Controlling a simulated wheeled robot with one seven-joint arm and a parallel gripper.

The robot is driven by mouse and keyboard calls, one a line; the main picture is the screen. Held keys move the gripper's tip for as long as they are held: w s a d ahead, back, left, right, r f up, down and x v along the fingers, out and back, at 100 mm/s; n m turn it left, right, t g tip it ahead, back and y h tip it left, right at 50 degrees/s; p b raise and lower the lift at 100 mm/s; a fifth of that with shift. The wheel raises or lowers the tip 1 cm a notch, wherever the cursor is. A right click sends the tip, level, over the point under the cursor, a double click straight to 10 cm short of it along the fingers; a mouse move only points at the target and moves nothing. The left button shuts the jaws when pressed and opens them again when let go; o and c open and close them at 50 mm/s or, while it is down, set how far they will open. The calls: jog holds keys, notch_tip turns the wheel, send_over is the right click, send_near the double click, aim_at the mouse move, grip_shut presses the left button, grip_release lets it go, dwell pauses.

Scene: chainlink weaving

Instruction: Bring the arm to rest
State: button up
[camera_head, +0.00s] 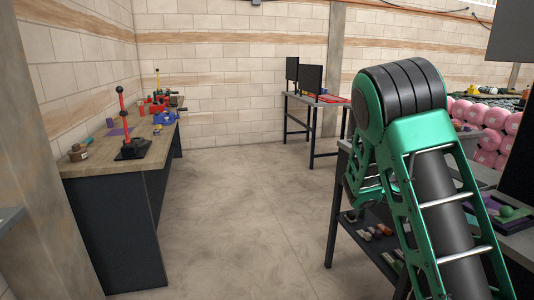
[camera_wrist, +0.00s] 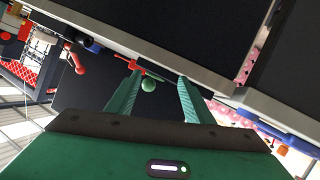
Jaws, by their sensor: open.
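My green arm (camera_head: 425,180) rises at the right of the head view, bent at a dark banded joint near the top. My gripper (camera_wrist: 155,88) shows in the wrist view with its two green fingers spread apart. A small green ball-like thing (camera_wrist: 148,85) shows between the fingers. I cannot tell how far beyond the fingertips it is, and nothing is seen gripped. The gripper itself is hidden in the head view.
A wooden workbench (camera_head: 95,165) with a red-handled tool (camera_head: 124,120) stands at the left. A table (camera_head: 312,102) with dark monitors is at the back. Grey counters (camera_head: 487,175) and pink rolls (camera_head: 495,117) are at the right. The middle floor (camera_head: 235,205) is clear.

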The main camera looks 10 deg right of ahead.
jog(key=s+a+f+n+y, duration=0.1)
jog(key=s+a+f+y, duration=0.1)
jog(key=s+y, duration=0.3)
jog(key=s+a+f+n+y, duration=0.1)
jog(key=s+a+y, duration=0.15)
jog(key=s, duration=0.45)
jog(key=s+a+r+n+t+y, duration=0.2)
jog(key=s+a+n+y, duration=0.4)
jog(key=s+a, duration=0.8)
jog(key=shift+a+n, duration=0.9)
jog(key=shift+a, duration=0.35)
jog(key=shift+y, duration=0.25)
jog(key=shift+w+f, duration=0.25)
jog(key=shift+w, duration=0.45)
